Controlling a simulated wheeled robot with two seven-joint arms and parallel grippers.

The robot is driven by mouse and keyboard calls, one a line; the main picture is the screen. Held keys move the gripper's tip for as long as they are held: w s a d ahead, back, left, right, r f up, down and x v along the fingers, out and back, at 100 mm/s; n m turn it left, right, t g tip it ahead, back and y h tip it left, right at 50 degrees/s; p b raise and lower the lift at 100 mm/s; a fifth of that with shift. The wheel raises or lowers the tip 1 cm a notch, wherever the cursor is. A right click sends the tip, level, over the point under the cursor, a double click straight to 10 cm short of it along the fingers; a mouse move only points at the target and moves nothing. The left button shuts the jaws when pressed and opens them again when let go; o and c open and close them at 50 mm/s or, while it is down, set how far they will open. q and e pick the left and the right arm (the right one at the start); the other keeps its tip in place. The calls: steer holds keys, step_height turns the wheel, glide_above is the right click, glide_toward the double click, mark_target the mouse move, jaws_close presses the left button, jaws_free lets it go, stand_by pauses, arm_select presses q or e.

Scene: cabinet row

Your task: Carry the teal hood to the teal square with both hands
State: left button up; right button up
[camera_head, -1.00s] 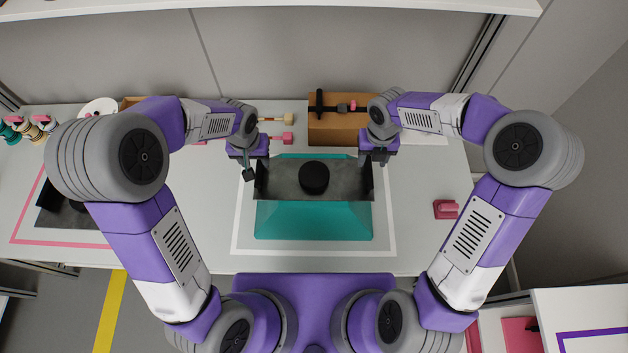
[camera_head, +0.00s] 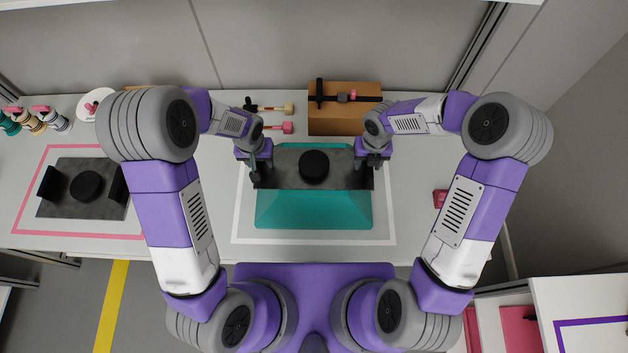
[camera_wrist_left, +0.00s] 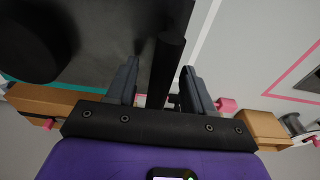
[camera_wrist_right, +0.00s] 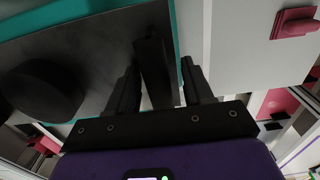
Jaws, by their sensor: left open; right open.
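The teal hood (camera_head: 313,210) stands on the table inside a white square outline, with a dark grey top and a round black knob (camera_head: 314,166) in its middle. My left gripper (camera_head: 254,173) is at the hood's left end. In the left wrist view its open fingers (camera_wrist_left: 158,88) stand on either side of a black upright bar (camera_wrist_left: 166,65). My right gripper (camera_head: 372,170) is at the right end. In the right wrist view its open fingers (camera_wrist_right: 160,85) stand on either side of a similar black bar (camera_wrist_right: 153,65). I see no teal square.
A brown box (camera_head: 344,120) with a black-and-pink fixture stands behind the hood. A pink outline (camera_head: 78,234) at left surrounds a dark plate (camera_head: 60,207) with black parts. A pink item (camera_head: 440,199) lies at right. A purple outline (camera_head: 590,333) shows at lower right.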

arm_select(q)
jaws_close()
arm_select(e)
jaws_close()
